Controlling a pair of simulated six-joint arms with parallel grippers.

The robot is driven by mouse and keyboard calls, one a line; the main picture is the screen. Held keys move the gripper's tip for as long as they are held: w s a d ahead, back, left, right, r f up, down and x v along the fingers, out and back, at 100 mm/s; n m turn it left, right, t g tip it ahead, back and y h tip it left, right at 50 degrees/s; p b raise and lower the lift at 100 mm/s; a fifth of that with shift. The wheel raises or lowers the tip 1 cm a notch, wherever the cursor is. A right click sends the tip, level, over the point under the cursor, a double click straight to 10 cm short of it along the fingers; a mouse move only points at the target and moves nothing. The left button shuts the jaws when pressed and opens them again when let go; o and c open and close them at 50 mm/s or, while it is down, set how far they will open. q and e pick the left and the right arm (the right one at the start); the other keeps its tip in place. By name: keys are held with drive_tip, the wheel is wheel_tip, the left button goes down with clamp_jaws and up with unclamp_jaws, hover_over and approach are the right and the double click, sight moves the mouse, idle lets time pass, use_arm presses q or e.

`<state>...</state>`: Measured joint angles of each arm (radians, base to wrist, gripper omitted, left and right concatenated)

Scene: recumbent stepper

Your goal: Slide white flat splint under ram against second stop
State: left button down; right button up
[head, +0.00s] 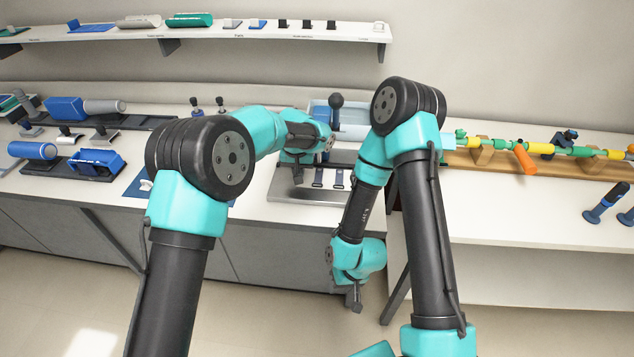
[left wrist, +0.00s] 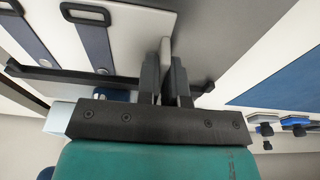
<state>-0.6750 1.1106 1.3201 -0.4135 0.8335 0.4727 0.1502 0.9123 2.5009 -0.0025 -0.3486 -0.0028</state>
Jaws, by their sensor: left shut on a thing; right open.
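My left gripper (left wrist: 166,82) is shut on a thin pale piece, seen edge-on, which looks like the white flat splint (left wrist: 165,50). I cannot make out the ram or which stop is the second one. My right gripper (head: 356,297) is open and empty, hanging low in front of the bench edge.
Dark straps with buckles (left wrist: 92,40) lie on a pale plate beside the held piece. A dark bar (left wrist: 75,76) crosses close to the fingers. Blue fixtures (head: 95,163) stand on the left bench. A wooden rack with coloured rods (head: 540,150) is at right.

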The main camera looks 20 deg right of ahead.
use_arm(q)
drive_tip(key=shift+w+d+r, duration=0.1)
drive_tip(key=shift+d+r, duration=0.15)
drive_tip(key=shift+d, duration=0.1)
drive_tip(key=c, duration=0.8)
unclamp_jaws()
drive_tip(key=shift+c, duration=0.2)
drive_tip(key=shift+r, duration=0.85)
drive_tip(key=shift+s+a+r, duration=0.1)
drive_tip(key=shift+a+r, duration=0.05)
drive_tip(key=shift+r, duration=0.75)
drive_tip(key=shift+s+a+r, duration=0.1)
drive_tip(key=shift+a+r, duration=0.05)
drive_tip(key=shift+r, duration=0.75)
drive_tip(key=shift+s+a+r, duration=0.15)
drive_tip(key=shift+s+r, duration=0.05)
drive_tip(key=shift+r, duration=0.5)
